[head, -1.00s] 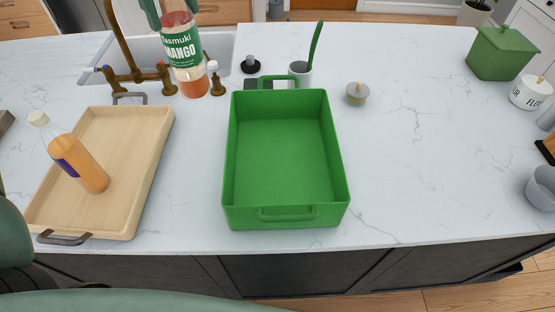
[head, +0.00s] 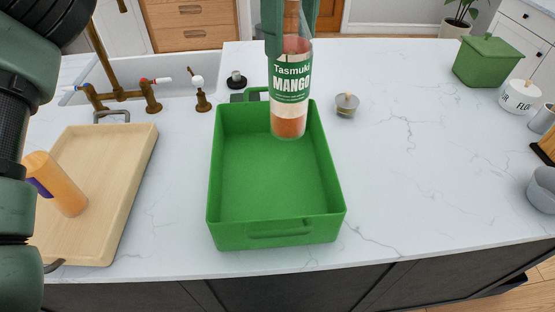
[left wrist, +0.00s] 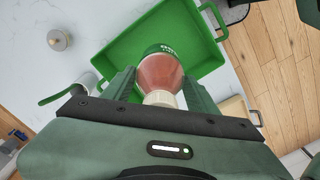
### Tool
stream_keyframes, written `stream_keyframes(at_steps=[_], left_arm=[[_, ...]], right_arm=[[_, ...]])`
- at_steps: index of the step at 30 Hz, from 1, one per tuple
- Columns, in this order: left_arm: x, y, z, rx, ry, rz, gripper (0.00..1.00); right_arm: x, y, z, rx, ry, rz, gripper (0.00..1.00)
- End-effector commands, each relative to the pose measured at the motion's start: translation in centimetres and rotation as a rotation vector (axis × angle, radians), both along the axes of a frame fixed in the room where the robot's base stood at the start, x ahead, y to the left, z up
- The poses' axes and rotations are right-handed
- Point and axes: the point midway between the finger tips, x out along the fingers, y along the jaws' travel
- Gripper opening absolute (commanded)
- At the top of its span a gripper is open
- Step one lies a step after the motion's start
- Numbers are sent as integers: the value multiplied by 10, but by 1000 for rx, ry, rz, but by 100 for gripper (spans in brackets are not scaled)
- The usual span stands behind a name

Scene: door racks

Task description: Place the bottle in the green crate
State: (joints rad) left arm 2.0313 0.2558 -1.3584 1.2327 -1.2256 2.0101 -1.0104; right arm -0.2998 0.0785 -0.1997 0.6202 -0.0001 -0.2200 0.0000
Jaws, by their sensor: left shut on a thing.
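The mango bottle (head: 290,95), with a green label, is upright in my left gripper (head: 290,28) at the top of the head view. The gripper is shut on its neck. The green crate (head: 268,190) stands empty on the counter, and the bottle overlaps its far end in the picture. In the left wrist view the bottle (left wrist: 160,74) sits between the fingers (left wrist: 160,92), with the green crate (left wrist: 120,48) beyond it. I cannot tell the bottle's exact height over the crate. My right gripper does not show.
A wooden tray (head: 125,170) at left holds an orange bottle (head: 58,185), partly hidden by my arm. A sink with brass taps (head: 150,95) is behind it. A small lidded jar (head: 346,104) stands right of the crate. The counter right of the crate is mostly clear.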

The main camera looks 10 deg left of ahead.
Motion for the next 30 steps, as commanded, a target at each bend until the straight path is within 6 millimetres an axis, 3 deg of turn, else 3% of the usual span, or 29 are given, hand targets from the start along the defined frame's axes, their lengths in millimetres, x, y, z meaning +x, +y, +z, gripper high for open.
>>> stream_keyframes(at_steps=[5, 15, 26, 30], left_arm=[[-1, 0, -47, -3, 7, -3, 0], [0, 1, -122, -1, 2, 1, 0], [0, 1, -153, -1, 0, 1, 0], [0, 1, -174, -2, 1, 2, 0]], right_arm=[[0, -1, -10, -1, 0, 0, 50], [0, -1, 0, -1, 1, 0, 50], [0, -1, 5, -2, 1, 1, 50], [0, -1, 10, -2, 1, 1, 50]])
